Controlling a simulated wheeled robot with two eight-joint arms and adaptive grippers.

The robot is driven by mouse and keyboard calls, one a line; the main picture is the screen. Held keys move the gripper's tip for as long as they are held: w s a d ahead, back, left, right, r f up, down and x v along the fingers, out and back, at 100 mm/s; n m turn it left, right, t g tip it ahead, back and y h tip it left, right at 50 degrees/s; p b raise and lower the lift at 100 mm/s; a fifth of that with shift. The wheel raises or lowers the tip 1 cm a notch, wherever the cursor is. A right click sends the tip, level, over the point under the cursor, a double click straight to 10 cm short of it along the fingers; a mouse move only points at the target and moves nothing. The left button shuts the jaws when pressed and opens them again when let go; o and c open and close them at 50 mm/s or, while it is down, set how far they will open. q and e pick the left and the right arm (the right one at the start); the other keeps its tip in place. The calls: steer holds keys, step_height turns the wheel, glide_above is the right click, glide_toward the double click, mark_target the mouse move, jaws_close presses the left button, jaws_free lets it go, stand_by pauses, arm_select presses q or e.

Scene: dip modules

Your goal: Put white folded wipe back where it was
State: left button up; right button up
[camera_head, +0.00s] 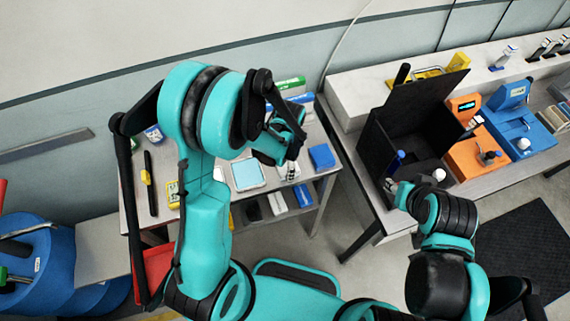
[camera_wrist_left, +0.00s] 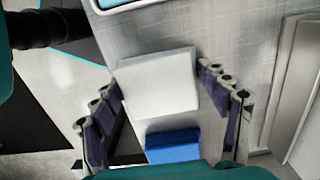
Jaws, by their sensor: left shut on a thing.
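The white folded wipe (camera_wrist_left: 158,83) lies between the two fingers of my left gripper (camera_wrist_left: 162,88), which touch its left and right sides. In the head view, my left gripper (camera_head: 287,158) is over the back table, and the wipe (camera_head: 289,171) shows just below it, partly hidden. I cannot tell whether the wipe rests on the table. My right gripper (camera_head: 391,187) is small and partly hidden in front of the black box; its opening is unclear.
A blue block (camera_head: 321,157) lies right of the wipe on the grey table (camera_head: 220,153). A pale blue tray (camera_head: 248,173) is to its left. The black open box (camera_head: 376,141) and orange and blue devices (camera_head: 522,131) stand on the right bench.

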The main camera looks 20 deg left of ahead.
arm_select(q)
steer(key=shift+s, duration=0.1)
steer(key=o, duration=1.5)
steer(key=shift+r, duration=0.1)
step_height(320, 180, up, 12)
steer(key=p, duration=0.3)
steer(key=s+a+r+n+t, duration=0.1)
steer(key=s+r+n+t, duration=0.1)
steer(key=s+r+n, duration=0.1)
steer(key=s+a+r+n+t, duration=0.2)
steer(key=s+r+n+t, duration=0.1)
steer(key=r+n, duration=0.1)
steer(key=s+a+r+n+t, duration=0.1)
steer(key=s+r+n+t, duration=0.1)
steer(key=s+r+n, duration=0.2)
steer(key=shift+a+r+t+h, duration=0.15)
steer(key=shift+t+h, duration=0.15)
steer(key=shift+w, duration=0.1)
